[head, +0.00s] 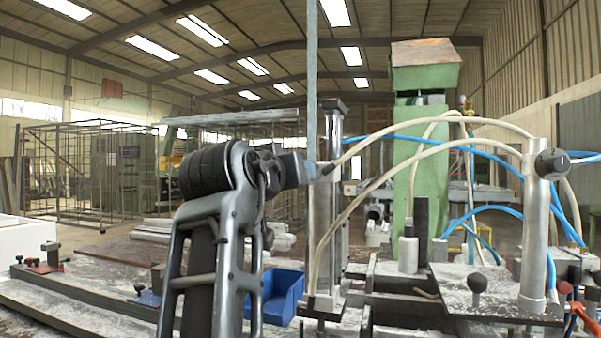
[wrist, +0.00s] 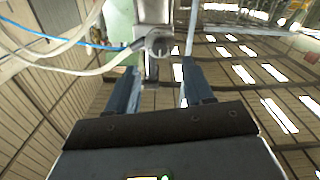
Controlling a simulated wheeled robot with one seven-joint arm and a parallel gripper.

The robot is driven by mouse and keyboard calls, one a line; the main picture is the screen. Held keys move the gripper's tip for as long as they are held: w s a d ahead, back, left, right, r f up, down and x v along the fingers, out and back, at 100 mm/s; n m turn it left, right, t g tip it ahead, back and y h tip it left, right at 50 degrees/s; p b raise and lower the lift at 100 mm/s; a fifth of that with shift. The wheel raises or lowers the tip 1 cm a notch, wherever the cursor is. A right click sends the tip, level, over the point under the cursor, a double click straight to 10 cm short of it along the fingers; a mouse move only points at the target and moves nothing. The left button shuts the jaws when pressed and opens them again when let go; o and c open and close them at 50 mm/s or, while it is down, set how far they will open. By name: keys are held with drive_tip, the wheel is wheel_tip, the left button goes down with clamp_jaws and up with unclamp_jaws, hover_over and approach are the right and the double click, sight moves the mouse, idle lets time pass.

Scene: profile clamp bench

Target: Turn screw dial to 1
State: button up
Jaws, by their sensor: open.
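A round grey dial (wrist: 158,43) sits on a silver post (wrist: 153,12) in the wrist view, just beyond and between my fingertips. My gripper (wrist: 161,66) is open, with a finger on either side of the view below the dial and nothing between them. In the head view my gripper (head: 319,170) points right at the upper part of the left silver post (head: 331,125), and any dial there is hidden behind it. A black dial (head: 553,163) with a pale mark sits on the right silver post (head: 534,235). The number set on either dial is not readable.
Pale hoses (head: 440,143) and blue hoses (head: 490,150) arch between the posts. A green column (head: 420,165) stands behind them. A blue bin (head: 275,297) is low beside my arm. Red clamps (head: 45,262) lie at left on the bench.

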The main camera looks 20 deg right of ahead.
drive_tip(key=p+x, duration=0.1)
drive_tip(key=x, duration=0.6)
drive_tip(key=shift+p, duration=0.35)
drive_tip(key=shift+w+d, duration=0.1)
drive_tip(key=shift+c, duration=0.4)
clamp_jaws()
